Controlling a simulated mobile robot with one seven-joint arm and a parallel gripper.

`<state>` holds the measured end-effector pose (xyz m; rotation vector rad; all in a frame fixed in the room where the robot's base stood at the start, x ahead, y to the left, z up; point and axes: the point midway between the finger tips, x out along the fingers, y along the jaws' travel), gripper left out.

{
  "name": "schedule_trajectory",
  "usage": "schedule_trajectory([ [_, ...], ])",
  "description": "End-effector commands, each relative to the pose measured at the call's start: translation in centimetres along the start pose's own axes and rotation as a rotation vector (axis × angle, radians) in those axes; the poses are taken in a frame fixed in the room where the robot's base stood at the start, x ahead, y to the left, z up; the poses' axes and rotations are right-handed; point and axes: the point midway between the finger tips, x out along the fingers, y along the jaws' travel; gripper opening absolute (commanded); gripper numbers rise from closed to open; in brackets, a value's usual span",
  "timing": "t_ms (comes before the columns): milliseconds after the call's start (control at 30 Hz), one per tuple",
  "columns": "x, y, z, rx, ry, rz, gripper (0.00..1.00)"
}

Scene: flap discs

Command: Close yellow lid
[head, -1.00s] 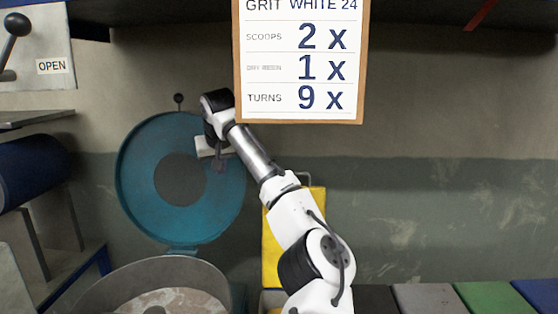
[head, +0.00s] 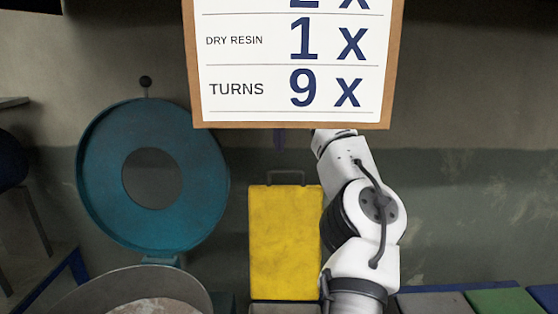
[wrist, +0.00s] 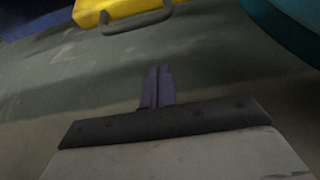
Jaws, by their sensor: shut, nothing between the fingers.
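The yellow lid (head: 285,245) stands upright, swung open, behind the top of a bin (head: 285,309) at the bottom of the head view. A grey handle (head: 286,177) is on its upper edge. In the wrist view, part of the yellow lid (wrist: 115,8) and its handle (wrist: 137,24) show at the top. My gripper (wrist: 158,70) is shut and empty, its purple fingers together, apart from the handle. In the head view, the fingertips of my gripper (head: 279,145) hang just above the handle; the sign hides the rest of the gripper.
A hanging sign (head: 290,120) covers the upper middle of the head view. A round teal lid (head: 105,185) with a central hole stands open at left, above a grey drum (head: 130,285). Grey, green (head: 503,302) and blue closed lids line the lower right.

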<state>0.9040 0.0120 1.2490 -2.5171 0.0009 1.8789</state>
Motion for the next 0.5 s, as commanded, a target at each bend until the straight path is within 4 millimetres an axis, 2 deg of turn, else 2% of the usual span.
schedule_trajectory([
  [33,1.1,0.1,0.0,0.0,-0.003,0.002,0.0],
  [200,4.4,0.1,0.1,-0.001,-0.002,0.002,0.0],
  [500,3.1,0.0,2.9,-0.002,0.003,0.001,0.0],
])
